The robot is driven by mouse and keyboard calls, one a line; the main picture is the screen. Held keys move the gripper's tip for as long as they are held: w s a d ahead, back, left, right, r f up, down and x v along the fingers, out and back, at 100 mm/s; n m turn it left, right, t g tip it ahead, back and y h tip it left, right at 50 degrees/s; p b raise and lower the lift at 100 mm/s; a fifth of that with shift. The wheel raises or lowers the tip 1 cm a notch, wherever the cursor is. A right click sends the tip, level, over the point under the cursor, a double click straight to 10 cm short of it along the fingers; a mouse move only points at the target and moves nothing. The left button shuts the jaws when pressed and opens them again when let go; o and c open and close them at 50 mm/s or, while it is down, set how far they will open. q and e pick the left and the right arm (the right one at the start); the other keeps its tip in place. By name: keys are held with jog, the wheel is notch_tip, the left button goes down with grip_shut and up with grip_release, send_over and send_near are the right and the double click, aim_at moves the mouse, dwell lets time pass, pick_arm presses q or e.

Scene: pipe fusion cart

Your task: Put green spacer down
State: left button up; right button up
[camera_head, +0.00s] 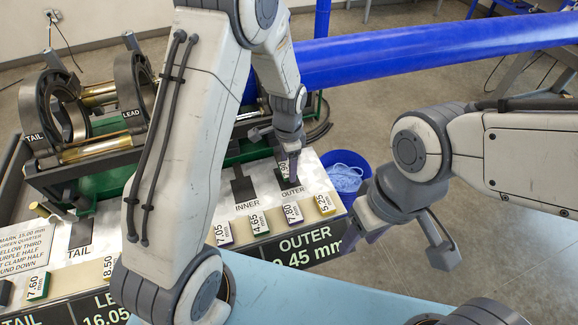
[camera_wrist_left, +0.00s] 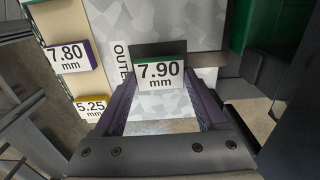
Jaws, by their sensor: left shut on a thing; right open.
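My left gripper (camera_head: 288,172) is shut on the green spacer, whose white 7.90 mm label (camera_wrist_left: 160,75) faces up in the left wrist view. A little green shows at the spacer's edge. The gripper points down at the dark OUTER slot (camera_head: 290,185) on the light panel. In the left wrist view the spacer sits between the left gripper's two fingers (camera_wrist_left: 160,105), overlapping the dark slot plate (camera_wrist_left: 160,49). Whether it touches the panel is hard to tell. My right gripper (camera_head: 405,230) is open and empty, to the right of the cart.
Other labelled spacers line the front: 7.05 (camera_head: 222,235), 4.65 (camera_head: 259,223), 7.80 (camera_head: 292,212) and 5.25 mm (camera_head: 325,204). The INNER slot (camera_head: 243,186) looks empty. A blue bucket (camera_head: 346,172) stands beside the cart. A blue pipe (camera_head: 420,50) runs behind.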

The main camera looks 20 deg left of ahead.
pick_arm(q)
jog(key=shift+f, duration=0.8)
